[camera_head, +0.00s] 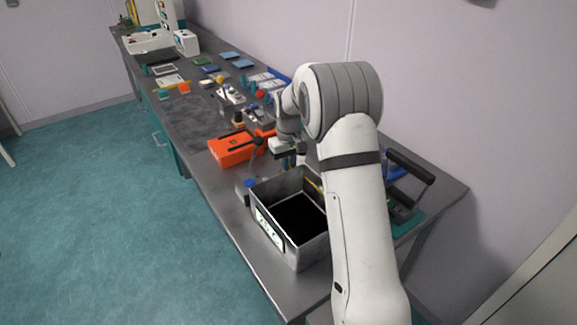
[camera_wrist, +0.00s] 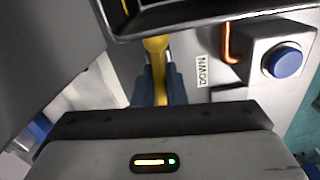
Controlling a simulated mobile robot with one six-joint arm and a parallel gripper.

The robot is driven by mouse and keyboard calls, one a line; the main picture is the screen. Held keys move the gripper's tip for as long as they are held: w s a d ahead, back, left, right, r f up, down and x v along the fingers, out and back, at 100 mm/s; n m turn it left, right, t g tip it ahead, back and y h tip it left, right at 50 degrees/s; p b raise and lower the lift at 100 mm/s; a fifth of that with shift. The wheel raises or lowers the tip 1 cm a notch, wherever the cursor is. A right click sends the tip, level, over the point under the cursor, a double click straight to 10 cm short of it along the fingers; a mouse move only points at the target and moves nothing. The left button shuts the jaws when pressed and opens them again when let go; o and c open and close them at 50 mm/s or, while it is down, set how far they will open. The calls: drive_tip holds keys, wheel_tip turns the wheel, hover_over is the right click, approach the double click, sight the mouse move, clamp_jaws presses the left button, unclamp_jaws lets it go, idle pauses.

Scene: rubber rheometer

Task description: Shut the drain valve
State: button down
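A yellow lever (camera_wrist: 157,62), which looks like the drain valve's handle, runs down from the dark-rimmed edge at the top of the wrist view. My gripper (camera_wrist: 160,88) has its two dark blue fingers on either side of the lever, with no clear gap, so it appears shut on it. The lever's lower end and the valve body are hidden by the fingers and the gripper housing. In the head view a bit of yellow (camera_head: 314,186) shows at the back of the open metal box (camera_head: 291,251).
A blue button (camera_wrist: 286,63) on a grey housing and a "DOWN" label (camera_wrist: 203,72) sit right of the lever. An orange case (camera_head: 231,150) lies on the bench beyond the box. Several small items crowd the bench further back. The floor at left is clear.

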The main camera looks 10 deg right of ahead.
drive_tip(key=c, duration=1.1)
unclamp_jaws()
drive_tip(key=shift+o, duration=0.2)
drive_tip(key=shift+r, duration=3.9)
drive_tip(key=shift+c, duration=0.3)
